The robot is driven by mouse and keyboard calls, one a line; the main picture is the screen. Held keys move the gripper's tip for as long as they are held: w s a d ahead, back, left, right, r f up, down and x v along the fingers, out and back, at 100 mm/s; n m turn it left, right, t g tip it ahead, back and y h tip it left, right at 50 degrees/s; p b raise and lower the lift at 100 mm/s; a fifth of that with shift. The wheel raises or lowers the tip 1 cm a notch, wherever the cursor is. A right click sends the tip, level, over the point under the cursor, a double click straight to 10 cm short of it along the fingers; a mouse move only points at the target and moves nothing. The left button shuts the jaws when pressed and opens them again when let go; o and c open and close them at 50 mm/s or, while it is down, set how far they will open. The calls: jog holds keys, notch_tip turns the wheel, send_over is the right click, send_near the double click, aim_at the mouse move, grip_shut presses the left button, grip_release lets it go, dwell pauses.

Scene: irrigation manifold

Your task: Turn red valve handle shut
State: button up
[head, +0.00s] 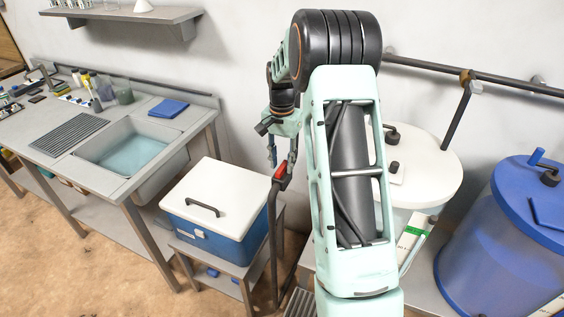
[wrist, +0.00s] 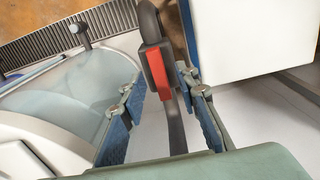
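The red valve handle (head: 281,171) sits on a dark upright pipe (head: 273,235) beside the blue-and-white cooler. In the wrist view the red handle (wrist: 160,82) shows with its dark body on the dark pipe (wrist: 176,130). My gripper (head: 281,162) points down at the handle from above. In the wrist view my gripper (wrist: 160,77) is open, with one blue-padded finger on each side of the handle. The handle appears nearer the right finger. I cannot tell whether that finger touches it.
The cooler (head: 212,200) stands on a low stand left of the pipe. A sink bench (head: 120,185) is further left. A white round-lidded tank (head: 430,165) and a blue barrel (head: 470,250) stand to the right. A wall pipe (head: 510,82) runs behind.

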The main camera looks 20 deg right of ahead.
jog(key=shift+f, duration=0.4)
jog(key=shift+c, duration=0.6)
grip_shut()
jog(key=shift+n, duration=0.3)
jog(key=n+b, duration=0.1)
jog(key=n, duration=1)
jog(key=shift+n+b, duration=0.3)
jog(key=shift+n, duration=0.1)
jog(key=n, duration=0.5)
jog(key=shift+n, duration=0.4)
